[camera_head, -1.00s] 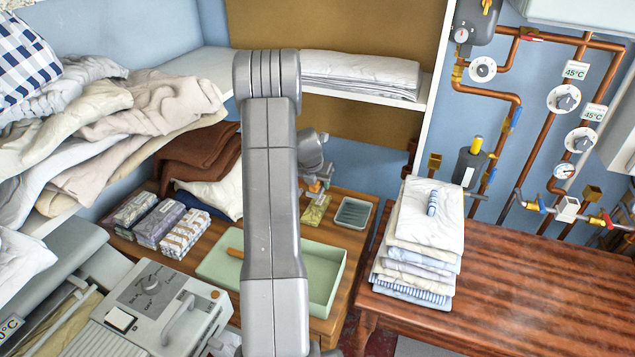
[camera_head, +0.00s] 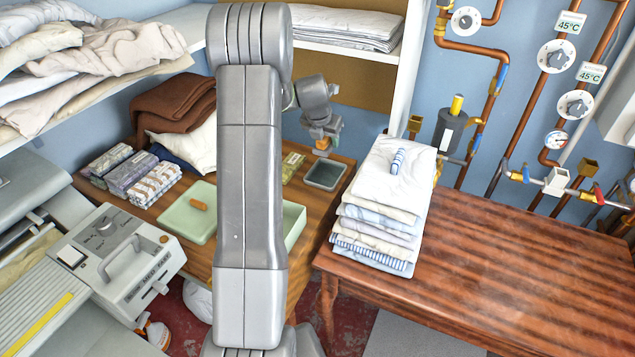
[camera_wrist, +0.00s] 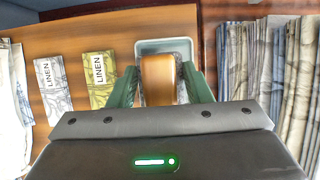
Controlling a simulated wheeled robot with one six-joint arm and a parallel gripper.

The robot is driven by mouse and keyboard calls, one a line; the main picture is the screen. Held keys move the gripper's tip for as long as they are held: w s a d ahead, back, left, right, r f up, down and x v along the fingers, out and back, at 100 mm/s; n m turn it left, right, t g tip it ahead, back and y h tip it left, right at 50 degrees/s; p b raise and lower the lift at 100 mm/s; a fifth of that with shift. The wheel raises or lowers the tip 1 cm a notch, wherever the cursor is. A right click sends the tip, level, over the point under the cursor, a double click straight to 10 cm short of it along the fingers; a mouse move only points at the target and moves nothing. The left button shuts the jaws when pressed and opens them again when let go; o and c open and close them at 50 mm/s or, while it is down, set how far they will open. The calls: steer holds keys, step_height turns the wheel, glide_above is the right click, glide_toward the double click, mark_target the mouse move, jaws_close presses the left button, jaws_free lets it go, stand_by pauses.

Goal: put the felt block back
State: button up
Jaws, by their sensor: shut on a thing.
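My gripper (camera_head: 326,136) is shut on an orange-brown block with a rounded top, which I take to be the felt block (camera_wrist: 159,78). In the wrist view the block sits between my two green fingers. In the head view only a small orange part of it (camera_head: 321,152) shows below the fingers. A small grey tray (camera_head: 326,186) lies on the wooden table just below and in front of the gripper. In the wrist view the tray's pale rim (camera_wrist: 165,43) shows behind the block. The block appears above the tray; I cannot tell whether they touch.
A green packet (camera_head: 292,166) lies left of the grey tray, with more linen packets (camera_head: 130,172) further left. A green tray (camera_head: 190,220) holds an orange stick. A folded linen stack (camera_head: 385,215) stands close on the right. The red-brown table (camera_head: 500,260) is largely clear.

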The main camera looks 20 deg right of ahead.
mark_target(321, 146)
steer(key=shift+s+d+f, duration=0.25)
steer(key=shift+f, duration=0.1)
step_height(321, 146, down, 9)
steer(key=shift+f+p, duration=0.1)
steer(key=shift+p, duration=0.2)
steer(key=o, duration=0.9)
steer(key=shift+w+f, duration=0.1)
steer(key=shift+c, duration=0.2)
steer(key=shift+a+r, duration=0.1)
steer(key=shift+r, duration=0.3)
steer(key=v, duration=1.1)
steer(key=shift+a+r+b, duration=0.1)
steer(key=shift+r+b, duration=0.2)
